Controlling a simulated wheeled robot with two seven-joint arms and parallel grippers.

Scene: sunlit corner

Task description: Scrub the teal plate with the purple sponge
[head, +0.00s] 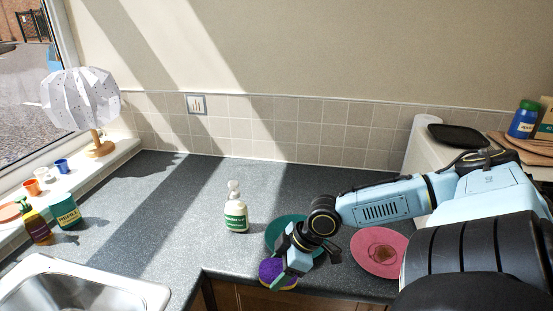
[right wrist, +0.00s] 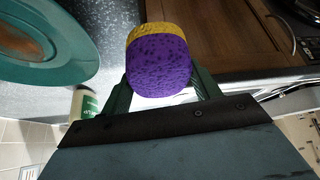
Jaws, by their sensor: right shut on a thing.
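The teal plate (head: 277,231) lies on the counter in the head view, partly hidden behind my right gripper. It also shows at the upper left of the right wrist view (right wrist: 88,60). My right gripper (head: 282,272) is shut on the purple sponge (head: 266,271), just in front of the plate near the counter's front edge. In the right wrist view the sponge (right wrist: 160,66), purple with a yellow layer, sits between the fingers, apart from the plate in that picture. My left gripper is not in view.
A pink plate (head: 366,250) with a brown stain lies right of the teal plate. A white pump bottle (head: 236,213) stands behind and left. A sink (head: 75,290) is at the front left, with a green refill tub (head: 65,212) behind it. The middle back counter is clear.

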